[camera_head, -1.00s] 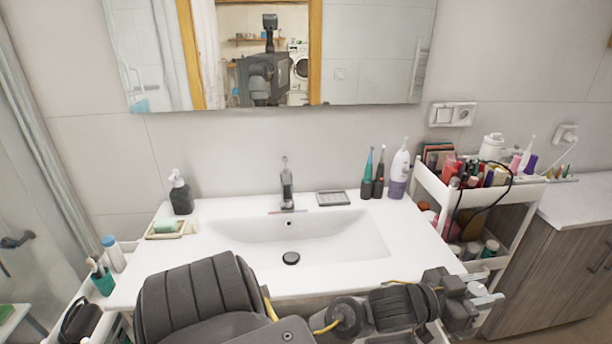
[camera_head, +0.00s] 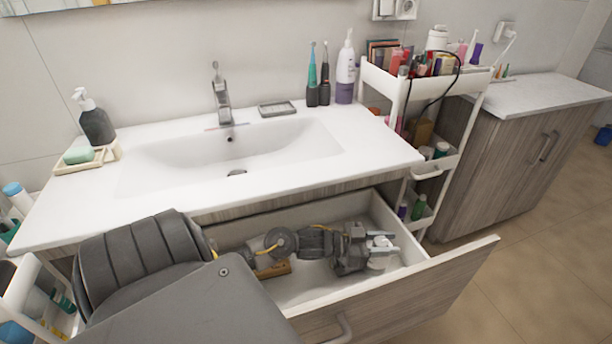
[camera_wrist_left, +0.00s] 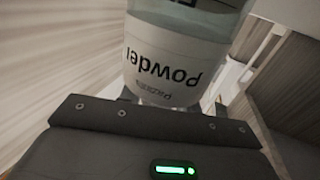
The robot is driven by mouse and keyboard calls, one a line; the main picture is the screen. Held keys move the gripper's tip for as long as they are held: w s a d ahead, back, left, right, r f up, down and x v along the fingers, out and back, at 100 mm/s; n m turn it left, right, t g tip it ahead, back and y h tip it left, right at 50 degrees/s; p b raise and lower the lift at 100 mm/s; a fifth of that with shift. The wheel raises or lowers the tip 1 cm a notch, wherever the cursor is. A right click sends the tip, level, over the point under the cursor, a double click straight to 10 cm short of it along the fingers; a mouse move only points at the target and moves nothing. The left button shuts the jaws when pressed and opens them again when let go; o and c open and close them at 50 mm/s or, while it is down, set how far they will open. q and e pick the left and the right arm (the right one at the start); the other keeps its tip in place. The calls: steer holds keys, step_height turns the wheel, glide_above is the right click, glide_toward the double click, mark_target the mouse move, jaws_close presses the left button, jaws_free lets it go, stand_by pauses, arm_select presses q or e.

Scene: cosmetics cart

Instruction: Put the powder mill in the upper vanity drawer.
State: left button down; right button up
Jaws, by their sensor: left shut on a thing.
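The upper vanity drawer (camera_head: 452,264) is pulled open below the sink top. My left gripper (camera_head: 384,247) is inside the drawer's outline, near its right end, and shut on the powder mill. The mill shows in the head view as a small whitish piece (camera_head: 379,263) at the fingers. In the left wrist view the powder mill (camera_wrist_left: 172,58) is a pale container with dark "Powder" lettering, upside down in the picture, between the fingers. I cannot tell whether it touches the drawer floor. My right gripper is not in view.
A brown object (camera_head: 275,271) lies in the drawer under my left arm. The sink top (camera_head: 385,150) overhangs the drawer's back. A white cart (camera_head: 408,85) with cosmetics stands at the right. The drawer floor near the front looks partly clear.

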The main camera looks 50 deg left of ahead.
mark_target(379, 266)
arm_select(q)
step_height(379, 266, down, 6)
steer(key=shift+r+b, duration=0.1)
steer(key=shift+b, duration=0.35)
steer(key=shift+f+b, duration=0.3)
steer(key=shift+f, duration=1.75)
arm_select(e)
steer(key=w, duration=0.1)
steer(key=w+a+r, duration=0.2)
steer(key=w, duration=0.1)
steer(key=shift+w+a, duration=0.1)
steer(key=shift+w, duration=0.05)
arm_select(q)
steer(key=shift+f, duration=0.15)
steer(key=c, duration=1.1)
jaws_free()
steer(key=shift+o, duration=0.5)
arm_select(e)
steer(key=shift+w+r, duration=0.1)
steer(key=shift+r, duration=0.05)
